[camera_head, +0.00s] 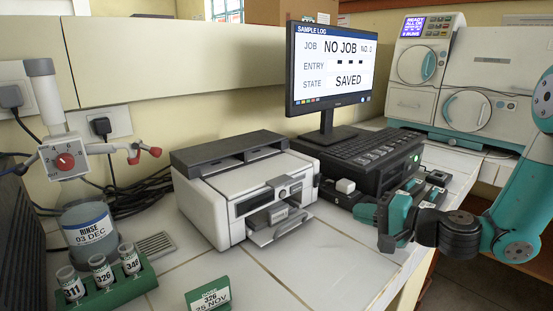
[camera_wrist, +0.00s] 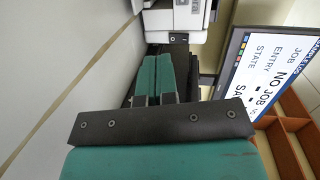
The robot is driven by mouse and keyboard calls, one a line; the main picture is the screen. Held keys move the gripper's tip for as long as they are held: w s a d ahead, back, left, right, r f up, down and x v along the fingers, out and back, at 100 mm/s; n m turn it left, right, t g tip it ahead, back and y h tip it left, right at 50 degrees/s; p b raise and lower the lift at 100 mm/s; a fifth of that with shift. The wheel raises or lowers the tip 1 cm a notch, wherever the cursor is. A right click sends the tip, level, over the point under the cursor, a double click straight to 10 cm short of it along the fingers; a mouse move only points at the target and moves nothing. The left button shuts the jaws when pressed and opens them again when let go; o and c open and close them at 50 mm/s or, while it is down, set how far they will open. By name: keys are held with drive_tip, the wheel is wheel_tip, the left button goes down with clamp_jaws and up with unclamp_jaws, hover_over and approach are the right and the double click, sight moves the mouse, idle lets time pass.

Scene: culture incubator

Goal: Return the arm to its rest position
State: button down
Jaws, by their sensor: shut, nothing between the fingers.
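My arm reaches in from the right edge in the camera_head view. My gripper (camera_head: 388,216) is over the front of the bench, in front of the keyboard unit and right of the printer. It is shut and empty. In the camera_wrist view the two teal fingers of my gripper (camera_wrist: 158,78) lie side by side with nothing between them.
The white printer (camera_head: 247,190) stands left of my gripper. The monitor (camera_head: 331,65) reads NO JOB and SAVED. The keyboard unit (camera_head: 366,152) is close behind my gripper. White machines (camera_head: 470,85) stand back right. A green rack (camera_head: 110,288) holds labelled vials front left.

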drive_tip(key=s+a+r+n+g+y+p, duration=0.1)
drive_tip(key=s+a+r+n+g+p, duration=0.2)
drive_tip(key=s+a+r+n+g, duration=0.4)
drive_tip(key=s+r+n+g+h+p, duration=0.2)
drive_tip(key=s+r+n+h+p, duration=0.1)
drive_tip(key=s, duration=0.7)
drive_tip(key=s+r+n+g+h+p, duration=0.2)
drive_tip(key=s+r+n+h+p, duration=0.2)
drive_tip(key=s+r, duration=0.3)
drive_tip(key=s+n+h, duration=0.1)
drive_tip(key=s, duration=0.3)
drive_tip(key=shift+a+r, duration=0.3)
drive_tip(key=shift+r, duration=0.05)
drive_tip(key=shift+w, duration=0.1)
